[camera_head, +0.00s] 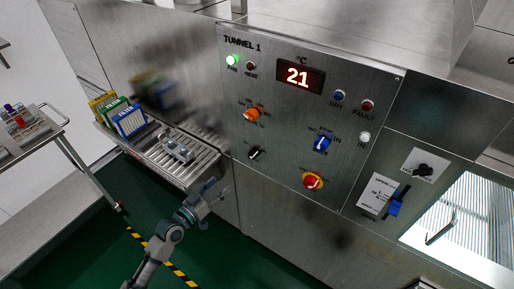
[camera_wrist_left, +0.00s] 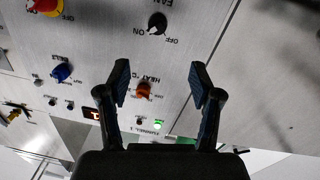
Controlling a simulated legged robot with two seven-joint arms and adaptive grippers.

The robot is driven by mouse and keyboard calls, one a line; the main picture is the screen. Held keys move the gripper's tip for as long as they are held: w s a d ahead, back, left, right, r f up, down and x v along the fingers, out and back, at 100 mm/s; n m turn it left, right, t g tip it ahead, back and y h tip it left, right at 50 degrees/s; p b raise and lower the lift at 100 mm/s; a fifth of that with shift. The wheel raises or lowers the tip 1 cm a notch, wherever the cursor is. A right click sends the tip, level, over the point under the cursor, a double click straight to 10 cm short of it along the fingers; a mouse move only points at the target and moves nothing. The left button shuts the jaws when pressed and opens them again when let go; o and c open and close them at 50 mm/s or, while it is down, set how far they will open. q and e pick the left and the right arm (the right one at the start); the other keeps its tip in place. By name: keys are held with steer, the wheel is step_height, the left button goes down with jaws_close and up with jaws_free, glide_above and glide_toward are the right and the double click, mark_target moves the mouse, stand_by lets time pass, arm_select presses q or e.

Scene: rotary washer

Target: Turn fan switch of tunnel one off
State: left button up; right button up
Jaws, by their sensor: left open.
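The fan switch is a black knob (camera_head: 255,153) at the lower left of the steel TUNNEL 1 panel (camera_head: 285,135). The left wrist view shows it upside down as a black knob (camera_wrist_left: 157,23) under the word FAN, with ON and OFF marks; its white pointer appears turned toward ON. My left gripper (camera_head: 217,187) is low and left of the knob in the head view, in front of the machine. In the wrist view its two fingers (camera_wrist_left: 158,75) are spread and empty, apart from the knob. My right gripper is in neither view.
The panel also bears an orange heat knob (camera_head: 252,114), a blue belt knob (camera_head: 322,143), a red-and-yellow stop button (camera_head: 313,181) and a lit green lamp (camera_head: 232,60). A roller shelf (camera_head: 190,160) with racks (camera_head: 129,121) is at left. A cart (camera_head: 45,140) stands farther left.

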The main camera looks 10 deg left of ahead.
arm_select(q)
steer(key=p, duration=0.2)
glide_toward(250, 157)
steer(key=x, duration=0.8)
steer(key=shift+w+d, duration=0.15)
steer(key=shift+w, duration=0.1)
steer(key=shift+w+d+f, duration=0.1)
steer(key=shift+w+d, duration=0.05)
steer(key=shift+w, duration=0.6)
steer(key=c, duration=1)
steer(key=shift+c, duration=0.6)
